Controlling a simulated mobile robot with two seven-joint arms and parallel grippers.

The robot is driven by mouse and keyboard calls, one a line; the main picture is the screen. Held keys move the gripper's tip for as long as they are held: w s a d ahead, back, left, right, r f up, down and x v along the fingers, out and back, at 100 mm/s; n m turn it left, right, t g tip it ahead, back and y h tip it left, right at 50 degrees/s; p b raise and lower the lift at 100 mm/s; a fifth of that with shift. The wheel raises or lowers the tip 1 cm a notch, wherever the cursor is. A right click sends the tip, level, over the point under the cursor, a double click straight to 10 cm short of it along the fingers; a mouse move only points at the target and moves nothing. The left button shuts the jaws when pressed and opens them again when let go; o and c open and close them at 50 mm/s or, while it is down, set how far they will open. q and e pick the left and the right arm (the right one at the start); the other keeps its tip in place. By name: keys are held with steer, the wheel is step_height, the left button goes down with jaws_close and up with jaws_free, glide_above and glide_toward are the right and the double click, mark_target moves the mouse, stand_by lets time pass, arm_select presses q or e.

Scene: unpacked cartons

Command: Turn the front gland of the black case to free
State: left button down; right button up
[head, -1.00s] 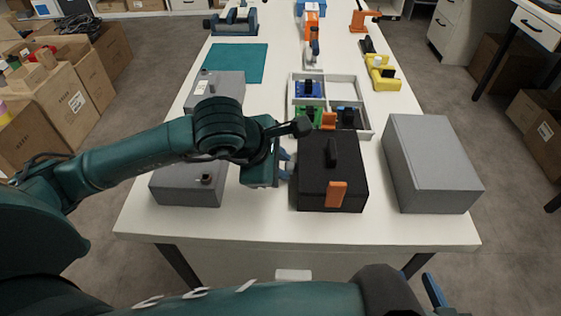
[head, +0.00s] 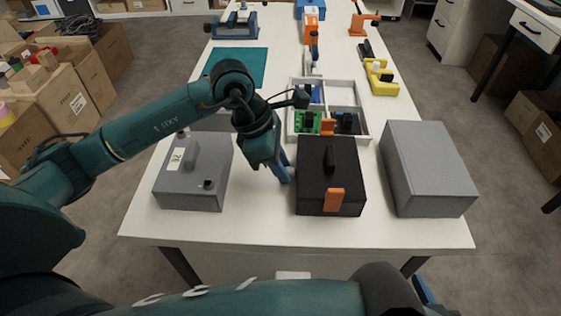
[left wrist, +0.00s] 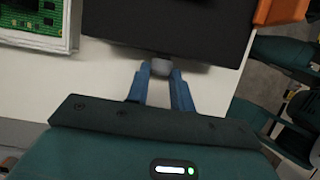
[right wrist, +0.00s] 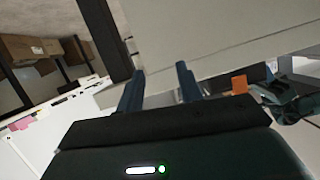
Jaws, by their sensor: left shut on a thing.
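The black case (head: 347,168) stands on the white table with a dark handle on its lid, an orange latch (head: 335,201) on the near side and another at the far side. My left gripper (head: 284,173) is at the case's left side, pointing down. In the left wrist view its blue fingers (left wrist: 161,78) are closed on a small grey gland (left wrist: 161,67) on the wall of the black case, which also shows there (left wrist: 165,25). In the head view the fingers hide the gland. My right gripper (right wrist: 158,82) is empty, its fingers apart, below the table's near edge.
A grey case (head: 192,190) stands to the left of the arm and a large grey box (head: 427,170) to the right. A divided tray (head: 362,130) with circuit boards is just behind the black case. The table's front strip is clear.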

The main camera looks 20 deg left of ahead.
arm_select(q)
steer(key=shift+w+g+h, duration=0.3)
steer(key=shift+g, duration=0.6)
steer(key=g, duration=0.1)
steer(key=n+g+h, duration=0.1)
steer(key=g, duration=0.1)
steer(key=shift+w+a+f, duration=0.1)
steer(key=shift+w+f, duration=0.1)
steer(key=shift+w, duration=0.1)
steer(key=shift+f+g+b, duration=0.1)
steer(key=shift+g+b, duration=0.4)
steer(key=shift+g, duration=0.1)
steer(key=shift+w+a+n+g+h+b, duration=0.15)
steer(key=shift+n+g+h+b, duration=0.3)
steer(key=shift+g, duration=0.35)
arm_select(e)
steer(key=shift+s+d+r+t, duration=0.1)
steer(key=shift+d+r+t, duration=0.1)
steer(key=shift+t, duration=0.1)
steer(key=shift+s+d+r, duration=0.1)
arm_select(q)
steer(key=c, duration=1.2)
jaws_free()
steer(key=shift+f, duration=0.1)
